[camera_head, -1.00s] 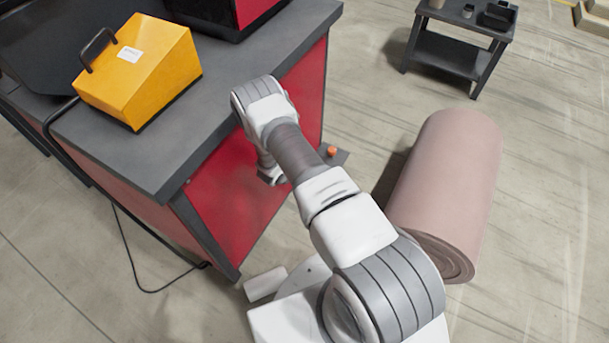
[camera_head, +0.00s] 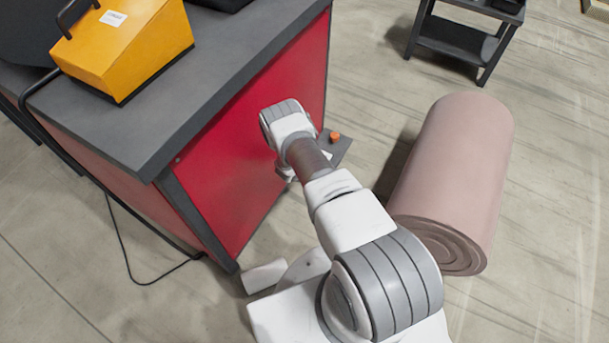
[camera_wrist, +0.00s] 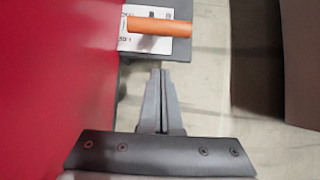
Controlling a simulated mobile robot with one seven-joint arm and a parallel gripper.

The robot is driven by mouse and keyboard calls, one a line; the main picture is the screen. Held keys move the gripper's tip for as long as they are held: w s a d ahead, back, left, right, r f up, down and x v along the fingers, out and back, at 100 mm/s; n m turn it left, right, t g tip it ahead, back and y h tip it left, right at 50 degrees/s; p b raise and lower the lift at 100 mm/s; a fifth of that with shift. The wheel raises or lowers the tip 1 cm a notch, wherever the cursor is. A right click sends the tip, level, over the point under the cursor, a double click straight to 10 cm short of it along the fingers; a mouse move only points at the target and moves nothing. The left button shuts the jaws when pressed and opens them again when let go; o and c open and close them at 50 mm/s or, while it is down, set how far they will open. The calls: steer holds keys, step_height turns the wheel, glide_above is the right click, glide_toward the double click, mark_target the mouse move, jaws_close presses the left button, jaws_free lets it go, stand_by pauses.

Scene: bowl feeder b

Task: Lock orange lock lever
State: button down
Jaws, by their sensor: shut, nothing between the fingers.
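The orange lock lever (camera_wrist: 160,27) lies crosswise over a white label plate (camera_wrist: 180,48) on a dark bracket (camera_wrist: 183,10) at the top of the wrist view. In the head view its orange end (camera_head: 335,136) shows on the grey bracket (camera_head: 340,151) beside the red panel; my arm hides part of it. My gripper (camera_wrist: 162,72) is shut and empty. Its fingertips point toward the lever from below in the wrist view and appear apart from it. In the head view my fingers are hidden behind my wrist.
The red cabinet panel (camera_head: 250,130) stands close along the left, under a grey worktop (camera_head: 130,120) with a yellow box (camera_head: 125,45). Open floor lies between.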

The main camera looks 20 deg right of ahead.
steer(key=shift+w+d+r+b, duration=0.35)
steer(key=shift+w+d+r, duration=0.45)
steer(key=shift+w+d, duration=0.2)
steer(key=shift+s+d+r, duration=0.1)
steer(key=shift+w+d+r+p, duration=0.15)
steer(key=shift+w+r+p, duration=0.05)
steer(key=shift+p, duration=0.4)
